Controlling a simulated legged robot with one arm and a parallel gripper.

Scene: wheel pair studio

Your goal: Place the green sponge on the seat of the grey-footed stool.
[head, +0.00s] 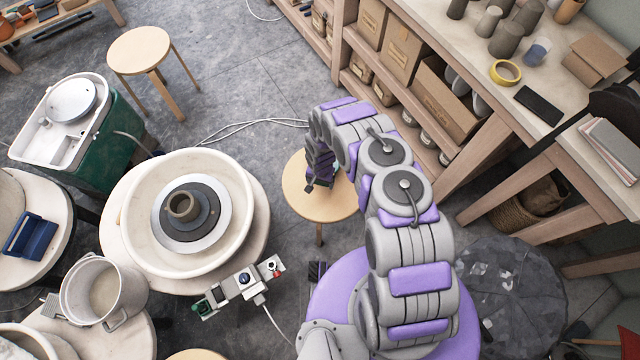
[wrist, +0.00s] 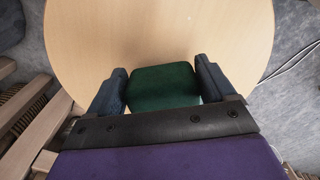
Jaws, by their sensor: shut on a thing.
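The green sponge (wrist: 165,88) sits between the two dark fingers of my gripper (wrist: 160,70) in the wrist view. My gripper is shut on it. Behind the sponge is the round pale wooden seat of a stool (wrist: 160,30). In the head view my gripper (head: 318,180) is over this stool's seat (head: 298,197), and my arm hides part of it. I cannot tell whether the sponge touches the seat. Another wooden stool (head: 138,48) stands empty at the upper left. I cannot make out clearly the foot colour of either stool.
A potter's wheel (head: 240,235) stands left of the near stool, with a control box (head: 240,287) beside it. Shelves with boxes (head: 405,50) and a worktable (head: 470,50) stand right. Cables (head: 240,128) lie on the floor.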

